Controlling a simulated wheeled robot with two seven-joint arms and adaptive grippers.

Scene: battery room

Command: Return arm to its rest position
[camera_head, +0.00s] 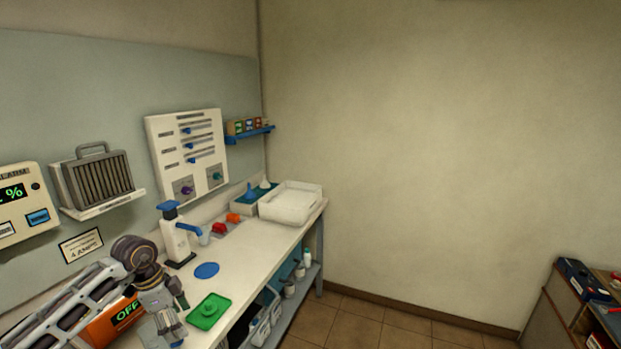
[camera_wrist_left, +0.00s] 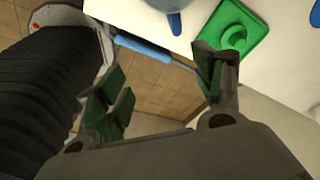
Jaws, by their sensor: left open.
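My left arm (camera_head: 70,310) comes in from the lower left over the bench. My left gripper (camera_head: 172,318) hangs low near the front of the bench, left of a green square piece with a round raised middle (camera_head: 208,311). In the left wrist view my left gripper (camera_wrist_left: 162,88) has its green-padded fingers spread apart, with nothing between them. The green piece (camera_wrist_left: 238,30) shows just beyond the right finger there; I cannot tell whether they touch. Floor tiles and the bench edge show past the gap. My right arm and gripper are not in view.
The white bench (camera_head: 240,262) holds a blue disc (camera_head: 207,270), a white dispenser with a blue top (camera_head: 178,240) and a white tray (camera_head: 290,203). An orange unit reading OFF (camera_head: 112,322) stands behind my gripper. A wooden cabinet (camera_head: 560,310) stands right; floor between is clear.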

